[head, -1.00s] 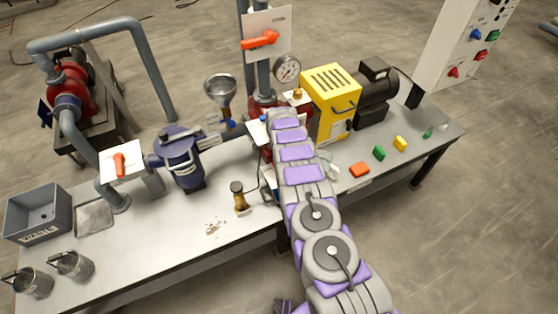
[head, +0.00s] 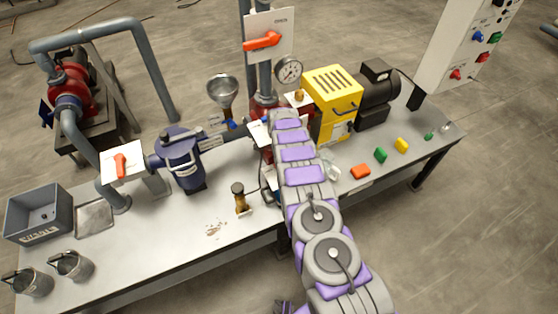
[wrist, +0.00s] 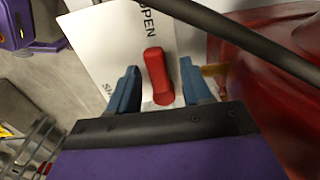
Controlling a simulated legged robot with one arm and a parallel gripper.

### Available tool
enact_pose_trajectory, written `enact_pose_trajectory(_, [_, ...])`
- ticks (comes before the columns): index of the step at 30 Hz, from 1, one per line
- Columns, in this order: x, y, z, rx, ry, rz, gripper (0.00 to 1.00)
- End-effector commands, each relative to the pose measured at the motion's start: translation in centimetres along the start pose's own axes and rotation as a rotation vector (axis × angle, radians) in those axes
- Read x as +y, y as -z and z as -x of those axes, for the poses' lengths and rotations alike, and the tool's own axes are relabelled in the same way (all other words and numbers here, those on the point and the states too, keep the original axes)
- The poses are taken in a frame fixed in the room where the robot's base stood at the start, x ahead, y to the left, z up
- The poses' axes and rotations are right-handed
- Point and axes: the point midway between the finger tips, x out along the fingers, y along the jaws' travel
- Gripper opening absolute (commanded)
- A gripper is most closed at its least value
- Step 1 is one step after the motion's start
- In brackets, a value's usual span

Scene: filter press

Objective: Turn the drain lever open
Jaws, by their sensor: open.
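A red lever (wrist: 158,78) stands out from a white plate (wrist: 95,45) in the wrist view. The plate reads OPEN at the top, and a partly hidden word starting with S at its lower left. My gripper (wrist: 159,67) is open, with one blue-grey finger on each side of the lever. Small gaps show beside the lever, so it is not clamped. In the head view my arm hides this lever and most of my gripper; only a bit of the white plate (head: 257,132) shows left of the arm's end.
A dark bar (wrist: 250,38) crosses the wrist view above the fingers. A red rounded body (wrist: 275,100) lies close on the right. Other orange-red levers stand on a left plate (head: 120,166) and a tall back panel (head: 263,41).

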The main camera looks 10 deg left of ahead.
Motion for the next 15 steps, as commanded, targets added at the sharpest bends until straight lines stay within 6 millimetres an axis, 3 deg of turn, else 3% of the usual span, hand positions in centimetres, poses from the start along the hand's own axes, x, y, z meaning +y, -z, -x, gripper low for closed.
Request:
enact_pose_trajectory(8, [-0.4, -0.1, 3.7, 0.001, 0.004, 0.000, 0.49])
enact_pose_trajectory(15, [1.2, -0.4, 3.6, 0.001, -0.002, -0.002, 0.49])
